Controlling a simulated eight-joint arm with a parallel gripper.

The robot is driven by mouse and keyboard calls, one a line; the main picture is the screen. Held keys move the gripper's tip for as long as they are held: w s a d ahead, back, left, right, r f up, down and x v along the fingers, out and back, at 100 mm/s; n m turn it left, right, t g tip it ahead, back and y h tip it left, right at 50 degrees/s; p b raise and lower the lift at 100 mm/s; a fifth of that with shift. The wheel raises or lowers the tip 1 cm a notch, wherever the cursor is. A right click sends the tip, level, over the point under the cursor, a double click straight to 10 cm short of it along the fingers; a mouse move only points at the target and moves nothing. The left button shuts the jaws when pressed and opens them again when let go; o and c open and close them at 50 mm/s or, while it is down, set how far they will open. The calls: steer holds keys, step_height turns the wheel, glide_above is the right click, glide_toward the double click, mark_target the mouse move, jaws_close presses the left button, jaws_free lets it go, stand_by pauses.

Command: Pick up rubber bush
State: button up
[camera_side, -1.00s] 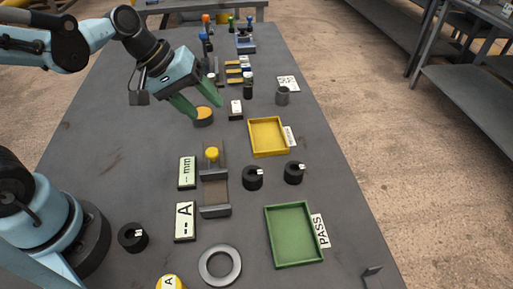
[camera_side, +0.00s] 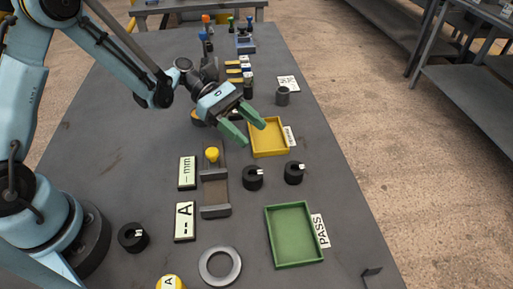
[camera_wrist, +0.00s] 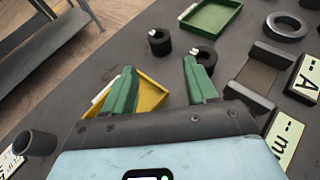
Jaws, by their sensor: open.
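Several black cylinders that look like rubber bushes stand on the table. In the side view one bush (camera_side: 253,177) is right of the grey fixture, a second bush (camera_side: 294,172) is to its right, and a third bush (camera_side: 133,237) is at the lower left near my base. The first two also show in the wrist view, one ahead of the right finger (camera_wrist: 205,58) and one further off (camera_wrist: 160,42). My gripper (camera_side: 249,131) has green fingers and is open and empty. It is above the table beside the yellow tray, apart from the bushes. The fingers also show in the wrist view (camera_wrist: 160,85).
The yellow tray (camera_side: 254,153) lies under and beside my fingers. A green tray (camera_side: 270,258) labelled PASS is at the front right.

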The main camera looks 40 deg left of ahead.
glide_toward(299, 171)
steer(key=shift+w+d+f, duration=0.1)
steer(key=shift+d+f, duration=0.6)
steer(key=shift+f, duration=0.2)
steer(key=shift+x, duration=2.7)
steer(key=shift+r, duration=0.2)
steer(key=c, duration=0.9)
steer(key=shift+o, duration=0.2)
steer(key=shift+r, duration=0.15)
